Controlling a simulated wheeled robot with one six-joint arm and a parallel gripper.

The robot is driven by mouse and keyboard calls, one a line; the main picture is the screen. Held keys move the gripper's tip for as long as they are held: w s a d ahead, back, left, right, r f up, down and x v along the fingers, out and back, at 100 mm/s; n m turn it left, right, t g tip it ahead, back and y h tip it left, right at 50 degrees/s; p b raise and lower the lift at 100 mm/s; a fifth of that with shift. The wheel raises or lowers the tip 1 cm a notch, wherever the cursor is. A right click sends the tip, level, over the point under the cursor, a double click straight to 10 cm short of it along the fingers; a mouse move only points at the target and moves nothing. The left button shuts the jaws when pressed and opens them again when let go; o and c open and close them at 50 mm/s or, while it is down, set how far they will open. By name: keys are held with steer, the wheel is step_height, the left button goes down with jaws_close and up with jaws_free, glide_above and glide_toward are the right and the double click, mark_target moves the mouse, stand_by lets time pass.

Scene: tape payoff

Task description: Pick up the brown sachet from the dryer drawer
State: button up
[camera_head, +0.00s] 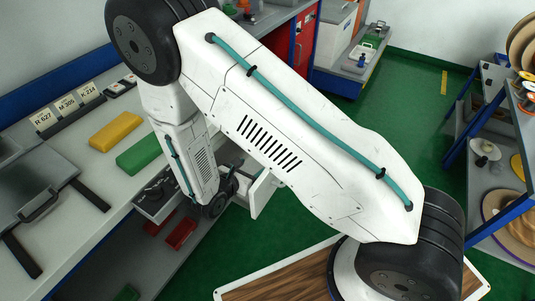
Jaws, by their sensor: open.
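No brown sachet shows in the head view. A white upright panel (262,194), possibly the front of the open dryer drawer, stands out from under the bench, partly behind my arm. The inside of any drawer there is hidden. My white arm crosses the middle of the view, and its forearm hangs down at the bench's front edge. Its dark wrist joints are beside the white panel, on its left. My gripper's fingers are not visible, so I cannot tell where they are relative to the sachet.
The grey bench (85,235) carries a yellow block (116,132), a green block (139,153) and label cards (68,105). Red bins (181,233) sit below it. A blue-framed shelf (503,217) with reels stands right. Green floor (400,105) is open between.

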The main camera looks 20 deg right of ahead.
mark_target(262, 164)
steer(key=x, duration=0.8)
steer(key=shift+d+f, duration=0.1)
steer(key=shift+f, duration=0.05)
steer(key=c, duration=1.1)
